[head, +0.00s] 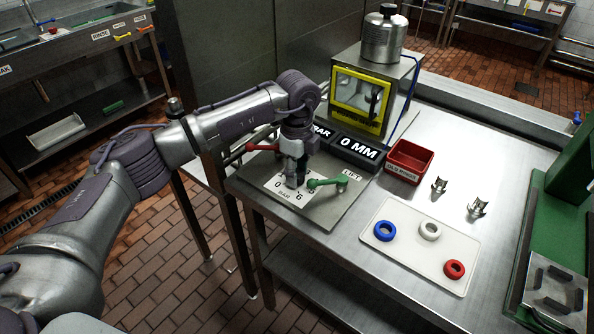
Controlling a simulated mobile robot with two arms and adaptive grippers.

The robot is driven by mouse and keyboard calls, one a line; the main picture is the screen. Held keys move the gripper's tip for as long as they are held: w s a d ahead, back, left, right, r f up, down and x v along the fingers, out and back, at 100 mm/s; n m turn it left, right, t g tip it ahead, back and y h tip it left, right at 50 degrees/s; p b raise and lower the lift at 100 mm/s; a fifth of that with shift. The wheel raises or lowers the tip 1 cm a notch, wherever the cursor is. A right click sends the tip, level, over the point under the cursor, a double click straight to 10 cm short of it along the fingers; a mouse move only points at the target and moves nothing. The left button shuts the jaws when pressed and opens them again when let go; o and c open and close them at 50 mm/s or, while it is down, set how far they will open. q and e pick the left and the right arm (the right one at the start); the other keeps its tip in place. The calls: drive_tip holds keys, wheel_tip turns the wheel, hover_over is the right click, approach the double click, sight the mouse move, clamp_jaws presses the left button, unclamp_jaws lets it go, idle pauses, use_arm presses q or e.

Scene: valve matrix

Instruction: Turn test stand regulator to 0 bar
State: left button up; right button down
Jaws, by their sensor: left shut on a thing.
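The test stand (335,205) is a grey plate on the steel table, with a white dial label (277,190) marked 0, 6 and BAR. My left gripper (294,180) points down over the dial label and is shut on the regulator knob, which the fingers mostly hide. The knob's exact setting cannot be read. A green lever (335,182) marked LIFT is just right of the gripper, and a red lever (262,147) is behind it to the left. A display (358,145) reads 0 MM; the BAR display (322,131) beside it is partly hidden by my arm. My right gripper is not in view.
A yellow-framed chamber (361,98) with a metal canister (385,35) stands behind the displays. A red bin (409,160) labelled OLD RINGS and two metal clips are to the right. A white tray (404,255) holds blue, white and red rings. A green machine (560,220) stands at the right edge.

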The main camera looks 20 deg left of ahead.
use_arm(q)
drive_tip(key=o, duration=1.1)
drive_tip(key=shift+o, duration=0.2)
drive_tip(key=shift+r, duration=0.1)
wheel_tip(320, 180, up, 12)
